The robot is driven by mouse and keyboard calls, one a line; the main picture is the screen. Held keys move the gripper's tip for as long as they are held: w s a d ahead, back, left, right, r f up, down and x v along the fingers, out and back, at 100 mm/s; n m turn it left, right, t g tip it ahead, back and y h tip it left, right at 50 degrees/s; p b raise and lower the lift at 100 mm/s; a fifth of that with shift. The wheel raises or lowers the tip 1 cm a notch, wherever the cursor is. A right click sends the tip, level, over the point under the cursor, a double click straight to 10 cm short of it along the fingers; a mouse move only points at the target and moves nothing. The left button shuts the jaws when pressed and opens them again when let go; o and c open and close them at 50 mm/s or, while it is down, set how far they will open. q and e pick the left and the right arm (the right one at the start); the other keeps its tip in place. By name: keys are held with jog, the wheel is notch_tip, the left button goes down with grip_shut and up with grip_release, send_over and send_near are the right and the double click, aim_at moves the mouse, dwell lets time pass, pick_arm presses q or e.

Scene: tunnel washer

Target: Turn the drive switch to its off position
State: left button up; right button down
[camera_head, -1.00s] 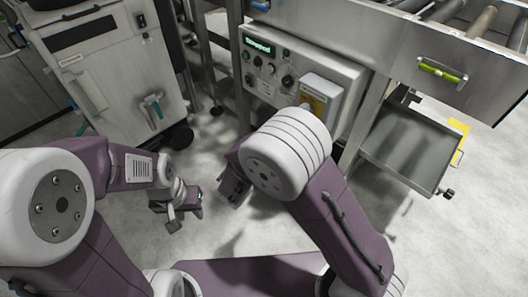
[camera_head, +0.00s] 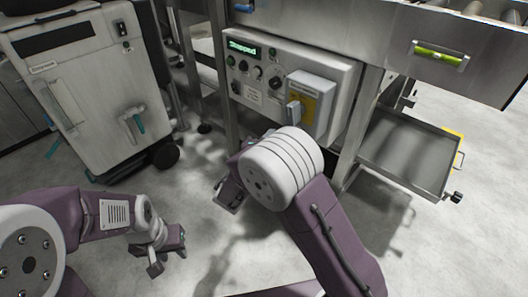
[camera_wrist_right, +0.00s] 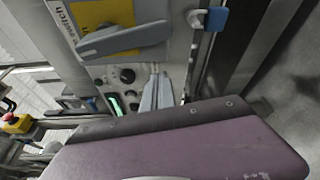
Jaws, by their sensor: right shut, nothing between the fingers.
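The drive switch is a grey box with a yellow plate (camera_head: 308,100) on the right end of the control panel. Its grey handle (camera_head: 293,112) stands roughly upright in the head view. In the right wrist view the yellow plate (camera_wrist_right: 95,14) and the grey handle (camera_wrist_right: 125,38) are close, at the top. My right gripper (camera_head: 228,196) is below the panel, left of my white wrist joint. Its fingers (camera_wrist_right: 156,92) look closed and empty in the wrist view, apart from the handle. My left gripper (camera_head: 168,254) is low at the left, away from the panel; its finger gap is unclear.
The panel (camera_head: 262,62) has a green display reading "Stopped" (camera_head: 243,48), knobs and buttons. A white cabinet (camera_head: 85,95) stands left.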

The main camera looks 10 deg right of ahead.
aim_at(294, 123)
pick_arm(q)
jog(key=shift+f+b, duration=0.85)
jog(key=shift+f, duration=0.35)
pick_arm(e)
jog(key=shift+s+d+r, duration=0.2)
jog(key=shift+s+d, duration=0.3)
jog(key=shift+d, duration=0.3)
jog(key=shift+s+d+r, duration=0.15)
jog(key=shift+s+d, duration=0.3)
jog(key=shift+d, duration=0.35)
pick_arm(q)
jog(key=shift+f, duration=0.2)
pick_arm(e)
jog(key=shift+s+d, duration=0.1)
